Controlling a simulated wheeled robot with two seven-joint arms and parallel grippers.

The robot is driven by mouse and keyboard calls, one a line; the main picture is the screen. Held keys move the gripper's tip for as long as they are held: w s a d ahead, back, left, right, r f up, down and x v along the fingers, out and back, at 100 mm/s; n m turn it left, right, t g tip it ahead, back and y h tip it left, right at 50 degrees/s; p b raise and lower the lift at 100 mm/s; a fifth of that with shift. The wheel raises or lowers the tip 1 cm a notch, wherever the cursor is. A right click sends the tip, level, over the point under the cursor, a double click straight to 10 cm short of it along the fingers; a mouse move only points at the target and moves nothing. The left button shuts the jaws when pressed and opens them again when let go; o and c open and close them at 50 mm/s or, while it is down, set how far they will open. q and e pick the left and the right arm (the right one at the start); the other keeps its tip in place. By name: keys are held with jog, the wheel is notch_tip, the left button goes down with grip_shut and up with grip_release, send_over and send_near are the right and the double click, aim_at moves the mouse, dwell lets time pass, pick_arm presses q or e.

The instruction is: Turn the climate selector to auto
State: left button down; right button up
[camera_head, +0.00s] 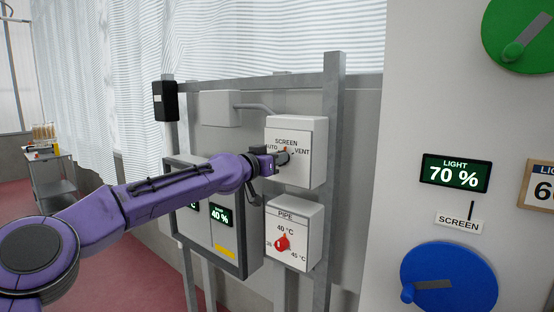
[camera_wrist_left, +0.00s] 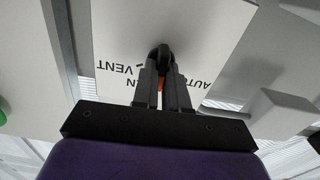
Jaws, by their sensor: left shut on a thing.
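The selector box (camera_head: 308,176), a white box labelled SCREEN with AUTO at left and VENT at right, is mounted on the grey metal frame. Its face also shows upside down in the left wrist view (camera_wrist_left: 215,40). My left gripper (camera_head: 284,157) is at the middle of this face, shut on the selector knob. In the wrist view the fingers (camera_wrist_left: 162,62) close around the knob, and a small orange-red part (camera_wrist_left: 160,85) shows between them. The fingers hide most of the knob, so I cannot tell where its pointer stands. My right gripper is not in view.
A PIPE box (camera_head: 297,236) with a red knob (camera_head: 282,243) is just below. A grey panel (camera_head: 228,245) with displays stands left of it. On the near right wall are a green dial (camera_head: 522,25), a blue dial (camera_head: 460,270) and a LIGHT display (camera_head: 455,173).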

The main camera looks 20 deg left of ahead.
pick_arm(q)
jog(key=n, duration=0.3)
jog(key=n+p, duration=0.1)
jog(key=n, duration=0.7)
jog(key=shift+w+a+f, duration=0.1)
jog(key=shift+a+f, duration=0.05)
jog(key=shift+a, duration=0.1)
jog(key=shift+n, duration=0.3)
jog(key=c, duration=1.2)
grip_release()
jog(key=shift+o, duration=0.2)
